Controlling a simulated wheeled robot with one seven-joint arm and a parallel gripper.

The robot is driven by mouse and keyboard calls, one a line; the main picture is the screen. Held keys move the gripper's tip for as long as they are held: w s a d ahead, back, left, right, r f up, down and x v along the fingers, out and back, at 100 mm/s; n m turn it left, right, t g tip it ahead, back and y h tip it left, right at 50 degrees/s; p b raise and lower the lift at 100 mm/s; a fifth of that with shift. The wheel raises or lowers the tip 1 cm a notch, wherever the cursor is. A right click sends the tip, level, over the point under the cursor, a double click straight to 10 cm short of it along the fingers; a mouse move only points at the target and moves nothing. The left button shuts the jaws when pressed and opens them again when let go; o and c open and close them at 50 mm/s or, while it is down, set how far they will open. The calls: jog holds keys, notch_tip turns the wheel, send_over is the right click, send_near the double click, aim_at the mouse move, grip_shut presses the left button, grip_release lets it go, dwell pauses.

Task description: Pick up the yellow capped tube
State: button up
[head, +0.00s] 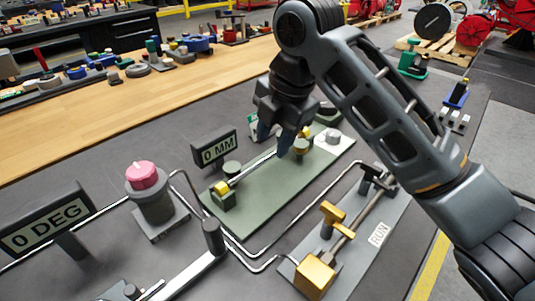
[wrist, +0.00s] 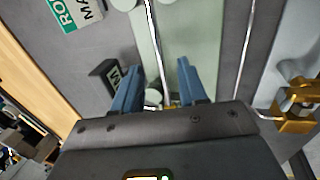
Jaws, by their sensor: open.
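A thin silver tube (head: 252,168) with a yellow cap (head: 221,187) at its near-left end lies along the green plate (head: 268,198) in the head view. More yellow shows near its far end, by my gripper. In the wrist view the silver tube (wrist: 157,40) runs up the picture over the pale green plate (wrist: 200,30), in line with the gap between my fingers. My gripper (head: 275,143) is open, pointing down over the far half of the tube. In the wrist view the blue fingers of my gripper (wrist: 158,64) stand either side of the tube's line. Contact cannot be told.
A "0 MM" sign (head: 215,151) stands just behind the plate. A pink-topped knob (head: 142,175) and a "0 DEG" sign (head: 45,226) are at left. A brass valve (head: 315,275) with an orange handle (head: 332,215) stands at front right. Bent silver pipes run between them.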

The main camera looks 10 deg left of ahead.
aim_at(268, 157)
jog(key=x, duration=0.4)
jog(key=shift+a+f, duration=0.1)
jog(key=shift+f, duration=0.1)
grip_shut()
dwell(0.3)
